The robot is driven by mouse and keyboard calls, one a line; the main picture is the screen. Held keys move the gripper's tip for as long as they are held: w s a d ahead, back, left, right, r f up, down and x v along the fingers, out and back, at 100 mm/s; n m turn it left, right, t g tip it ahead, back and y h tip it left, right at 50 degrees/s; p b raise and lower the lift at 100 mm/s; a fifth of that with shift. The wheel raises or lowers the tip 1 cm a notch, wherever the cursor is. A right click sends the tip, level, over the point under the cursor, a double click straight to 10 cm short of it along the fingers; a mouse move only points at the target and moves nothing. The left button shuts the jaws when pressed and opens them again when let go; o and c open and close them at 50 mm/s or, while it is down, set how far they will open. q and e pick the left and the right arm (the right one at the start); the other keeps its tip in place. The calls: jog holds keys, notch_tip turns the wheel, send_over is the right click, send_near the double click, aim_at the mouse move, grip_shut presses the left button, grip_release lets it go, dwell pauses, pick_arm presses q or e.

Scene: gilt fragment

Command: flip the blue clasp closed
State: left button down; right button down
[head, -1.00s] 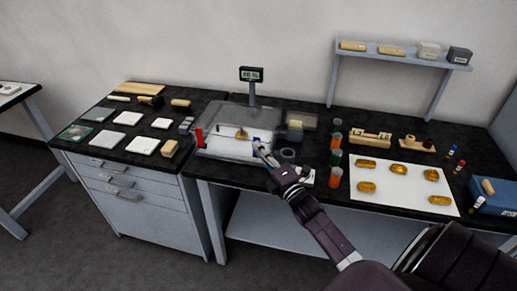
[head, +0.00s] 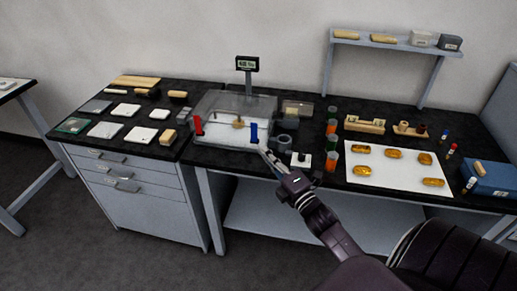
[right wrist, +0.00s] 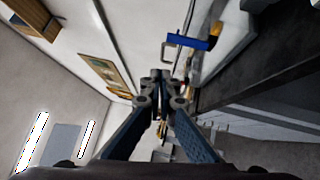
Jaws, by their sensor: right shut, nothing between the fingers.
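The blue clasp (head: 254,133) stands upright at the front right of a clear case (head: 228,143) with a white bed. In the right wrist view the blue clasp (right wrist: 188,42) is a blue bar beside a thin metal loop. A red clasp (head: 198,125) stands upright at the case's left. A small gilt fragment (head: 239,123) shows inside the case. My right gripper (head: 264,148) is shut and empty, just in front of and below the blue clasp, seemingly apart from it. Its closed fingertips show in the right wrist view (right wrist: 161,76). My left gripper is out of view.
A display on a post (head: 247,64) stands behind the case. A dark tape roll (head: 285,142) and orange and green jars (head: 332,128) stand to the right. A white sheet (head: 395,188) holds several amber pieces. Pale tiles (head: 126,110) lie on the left bench.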

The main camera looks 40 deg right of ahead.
jog(key=s, duration=0.3)
jog(key=shift+s+a+r, duration=0.1)
jog(key=shift+s+a, duration=0.1)
jog(key=shift+a, duration=0.05)
dwell(0.4)
